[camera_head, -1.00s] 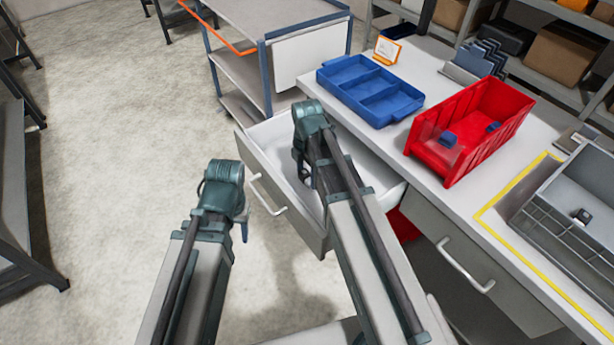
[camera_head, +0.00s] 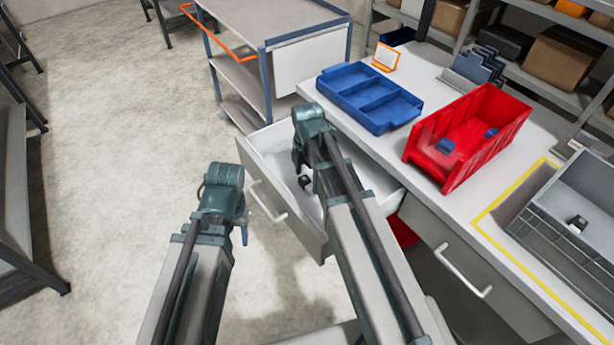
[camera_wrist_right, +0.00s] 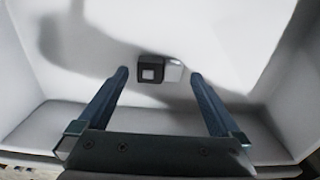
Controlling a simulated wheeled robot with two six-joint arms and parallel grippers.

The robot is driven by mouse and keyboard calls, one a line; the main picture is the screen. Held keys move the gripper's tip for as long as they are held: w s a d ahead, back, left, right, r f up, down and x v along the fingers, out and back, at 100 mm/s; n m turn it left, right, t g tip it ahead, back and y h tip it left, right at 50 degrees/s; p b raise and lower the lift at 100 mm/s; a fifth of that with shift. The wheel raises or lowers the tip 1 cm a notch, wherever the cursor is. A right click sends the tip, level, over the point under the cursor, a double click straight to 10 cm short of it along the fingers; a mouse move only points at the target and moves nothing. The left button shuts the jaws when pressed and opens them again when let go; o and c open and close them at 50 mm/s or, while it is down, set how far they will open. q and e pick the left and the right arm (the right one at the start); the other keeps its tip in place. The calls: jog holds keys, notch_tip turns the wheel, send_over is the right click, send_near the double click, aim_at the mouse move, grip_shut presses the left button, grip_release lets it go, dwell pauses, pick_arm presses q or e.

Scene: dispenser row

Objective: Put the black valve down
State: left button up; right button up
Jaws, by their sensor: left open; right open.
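A small black valve (camera_head: 305,182) lies on the white floor of the open drawer (camera_head: 375,178). In the right wrist view the black valve (camera_wrist_right: 150,69) shows a pale square on its face, with a light grey part beside it. My right gripper (camera_head: 301,167) is over the drawer, just above the valve. In the right wrist view my right gripper (camera_wrist_right: 159,76) is open, its fingers spread on either side of the valve with gaps. My left gripper (camera_head: 243,233) is open, outside the drawer to the left, above the floor; its fingers are mostly hidden.
A blue divided tray (camera_head: 362,105) and a red bin (camera_head: 470,150) holding small blue parts stand on the bench. A grey compartment crate (camera_head: 545,225) with a small black part (camera_head: 577,224) is at the right. A cart (camera_head: 270,25) stands behind the drawer. The drawer floor around the valve is clear.

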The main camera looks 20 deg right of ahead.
aim_at(307, 182)
notch_tip(307, 182, up, 11)
jog(key=p, duration=1)
pick_arm(q)
notch_tip(307, 182, up, 11)
jog(key=shift+f, duration=0.2)
pick_arm(e)
jog(key=s+a+m+h, duration=0.1)
jog(key=s+a+m, duration=0.9)
jog(key=s+m, duration=0.4)
jog(key=shift+s+a+f+m, duration=0.15)
jog(key=shift+s+a+m, duration=0.15)
jog(key=shift+m, duration=1.8)
